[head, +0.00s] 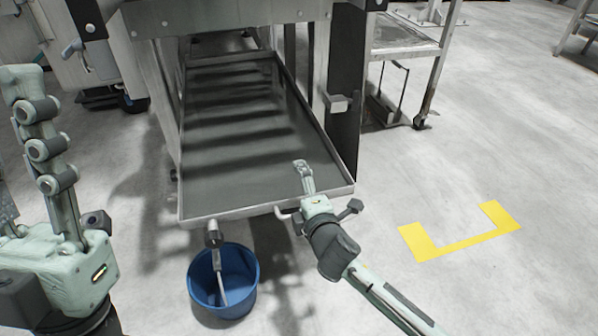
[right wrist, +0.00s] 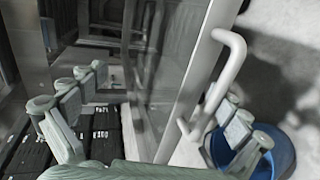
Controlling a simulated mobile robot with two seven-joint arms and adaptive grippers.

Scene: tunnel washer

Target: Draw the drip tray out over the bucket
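The drip tray (head: 240,140) is a long, shallow grey tray under the machine, holding dark liquid. Its drain spout with a valve (head: 214,240) hangs from the front left over the blue bucket (head: 223,280), which also shows in the right wrist view (right wrist: 283,150). My right gripper (head: 304,180) is at the tray's front right. In the right wrist view its fingers are wide apart (right wrist: 160,105), with the tray's bar handle (right wrist: 229,75) between them, nearer the right finger. Contact cannot be told. My left gripper (head: 28,130) is raised at the left, apparently open and empty, partly cut off.
Machine legs (head: 347,125) stand on both sides of the tray. A wheeled metal stand (head: 405,45) is behind to the right. A yellow floor marking (head: 460,240) lies at the right on clear floor.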

